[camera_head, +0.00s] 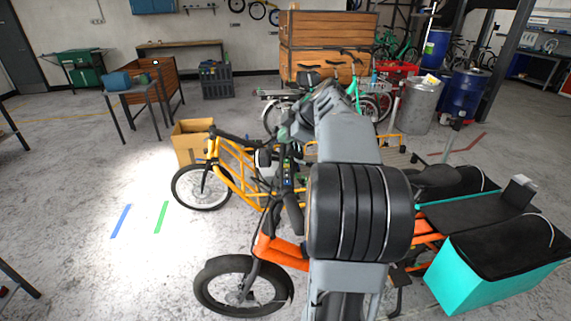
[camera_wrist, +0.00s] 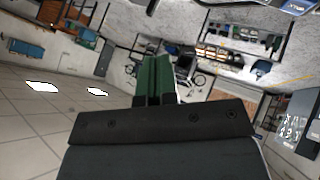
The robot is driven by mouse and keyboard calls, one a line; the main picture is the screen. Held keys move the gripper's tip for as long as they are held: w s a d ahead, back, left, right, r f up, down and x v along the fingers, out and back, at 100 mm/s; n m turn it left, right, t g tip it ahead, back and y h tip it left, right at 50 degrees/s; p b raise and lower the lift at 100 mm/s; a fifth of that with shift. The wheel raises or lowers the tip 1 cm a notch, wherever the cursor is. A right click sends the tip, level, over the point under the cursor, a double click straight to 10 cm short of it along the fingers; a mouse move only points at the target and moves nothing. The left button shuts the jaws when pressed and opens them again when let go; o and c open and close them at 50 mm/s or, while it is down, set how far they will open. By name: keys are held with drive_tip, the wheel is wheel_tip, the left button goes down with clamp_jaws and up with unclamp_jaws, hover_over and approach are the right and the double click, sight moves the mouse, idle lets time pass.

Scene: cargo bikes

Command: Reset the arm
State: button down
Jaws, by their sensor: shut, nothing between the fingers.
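My gripper (camera_wrist: 155,68) shows in the wrist view as two green fingers close together, shut with nothing between them. My grey and black arm stretches up through the middle of the head view, over the bikes. The gripper's fingers cannot be made out clearly in the head view. An orange cargo bike (camera_head: 283,253) with a teal box (camera_head: 470,278) stands below and partly behind my arm. A yellow bike (camera_head: 232,172) stands just beyond it.
A cardboard box (camera_head: 193,142) stands behind the yellow bike. A grey bin (camera_head: 421,107) and blue barrels (camera_head: 464,92) are at right. Wooden crates (camera_head: 327,45) stand at the back. The floor at left, with blue and green stripes, is clear. The wrist view looks upside down.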

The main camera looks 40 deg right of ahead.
idle(0.3)
drive_tip(key=s+a+f+m+g, duration=0.2)
drive_tip(key=s+a+f+m, duration=0.15)
drive_tip(key=a, duration=0.45)
drive_tip(key=s+a+f+m+g, duration=0.1)
drive_tip(key=s+a+f+m, duration=0.25)
drive_tip(key=a, duration=0.45)
drive_tip(key=s+a+f+m+g+h, duration=0.1)
drive_tip(key=s+a+f+m, duration=0.4)
drive_tip(key=s, duration=0.5)
wheel_tip(320, 180, down, 3)
drive_tip(key=shift+s+a+r+g+h, duration=0.1)
drive_tip(key=shift+s+a+g+h, duration=0.2)
drive_tip(key=shift+a+h, duration=0.75)
